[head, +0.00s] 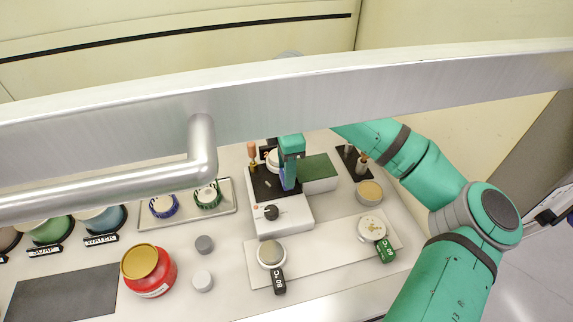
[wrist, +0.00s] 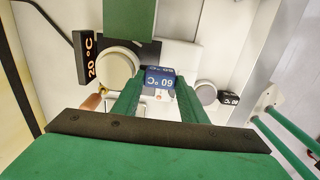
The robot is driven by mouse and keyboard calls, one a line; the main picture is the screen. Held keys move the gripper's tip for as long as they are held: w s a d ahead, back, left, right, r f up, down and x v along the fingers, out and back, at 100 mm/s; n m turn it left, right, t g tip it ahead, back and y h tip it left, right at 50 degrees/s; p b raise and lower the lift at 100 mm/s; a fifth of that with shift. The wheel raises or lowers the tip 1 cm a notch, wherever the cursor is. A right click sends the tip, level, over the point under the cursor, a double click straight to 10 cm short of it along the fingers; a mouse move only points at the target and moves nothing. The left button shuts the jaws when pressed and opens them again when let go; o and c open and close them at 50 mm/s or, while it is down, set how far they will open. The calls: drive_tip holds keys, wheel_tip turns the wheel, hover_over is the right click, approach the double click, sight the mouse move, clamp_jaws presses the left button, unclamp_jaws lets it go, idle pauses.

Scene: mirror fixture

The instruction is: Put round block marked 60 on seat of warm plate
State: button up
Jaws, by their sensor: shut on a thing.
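My gripper (head: 289,160) is shut on the blue tag (wrist: 160,80) reading 60 °C, the handle of the block marked 60. The fingers stand on both sides of this tag in the wrist view. The round body of that block is hidden or cannot be made out. A white plate unit with a black top (head: 261,183) and a front knob (head: 271,212) lies under my gripper. Whether the held block touches the top cannot be told. A round block (wrist: 118,68) with a black 20 °C tag (wrist: 86,57) sits at the back of the unit.
A green-topped box (head: 318,168) adjoins the unit on the right. In front, a pale board (head: 320,252) bears a round block with a black tag (head: 271,252) and one with a green tag (head: 371,228). A red tin (head: 150,272) stands left. A metal bar (head: 300,95) crosses the head view.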

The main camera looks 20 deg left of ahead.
drive_tip(key=shift+f, duration=2.25)
drive_tip(key=shift+w, duration=0.1)
drive_tip(key=shift+a, duration=0.15)
drive_tip(key=shift+d, duration=0.3)
drive_tip(key=shift+a+f, duration=0.1)
drive_tip(key=shift+f, duration=0.55)
drive_tip(key=o, duration=1.4)
drive_tip(key=shift+c, duration=0.2)
